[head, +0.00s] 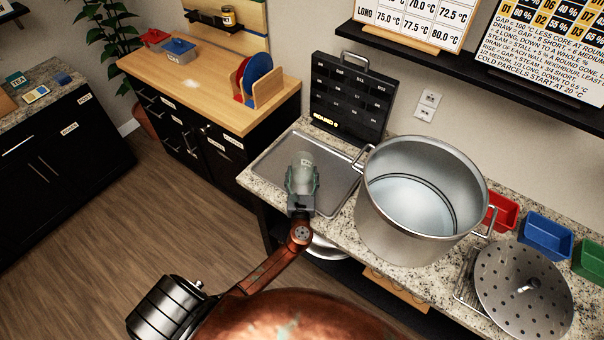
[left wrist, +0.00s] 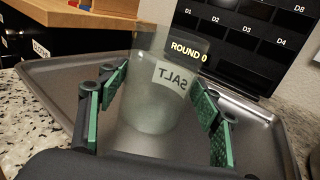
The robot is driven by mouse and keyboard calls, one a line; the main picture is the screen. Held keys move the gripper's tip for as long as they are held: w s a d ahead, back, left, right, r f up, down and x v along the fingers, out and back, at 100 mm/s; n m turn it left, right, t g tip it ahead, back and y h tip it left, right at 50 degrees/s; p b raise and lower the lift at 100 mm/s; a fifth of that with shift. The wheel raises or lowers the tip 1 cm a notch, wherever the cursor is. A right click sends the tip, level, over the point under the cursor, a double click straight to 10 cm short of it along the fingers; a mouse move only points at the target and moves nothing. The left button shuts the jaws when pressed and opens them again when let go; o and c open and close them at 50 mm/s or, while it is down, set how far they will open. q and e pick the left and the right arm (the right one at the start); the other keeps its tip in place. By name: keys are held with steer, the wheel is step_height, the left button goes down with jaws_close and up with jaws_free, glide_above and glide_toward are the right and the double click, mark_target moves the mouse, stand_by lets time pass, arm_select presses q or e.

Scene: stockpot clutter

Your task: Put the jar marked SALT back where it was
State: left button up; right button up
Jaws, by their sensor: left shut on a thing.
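A clear glass jar (head: 304,160) is held over the grey metal tray (head: 265,172) on the granite counter. In the left wrist view the jar (left wrist: 152,115) is upright or nearly so; its white SALT label reads mirrored, seen through the glass from behind. My left gripper (head: 302,182) is shut around the jar, its green pads on either side of it. I cannot tell whether the jar's base touches the tray. My right gripper is not in view.
A large open stockpot (head: 420,195) stands right of the tray. A black panel reading ROUND 0 (head: 350,100) stands behind the tray. A perforated lid (head: 523,290) and red, blue and green bins (head: 545,235) are at the right. A wooden-topped counter (head: 205,75) is at back left.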

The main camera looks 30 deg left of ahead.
arm_select(q)
steer(key=o, duration=1.4)
steer(key=shift+f, duration=0.1)
steer(key=shift+s+d, duration=0.1)
steer(key=shift+s, duration=0.05)
steer(key=v, duration=1.1)
steer(key=shift+s+d, duration=0.15)
steer(key=shift+s, duration=0.15)
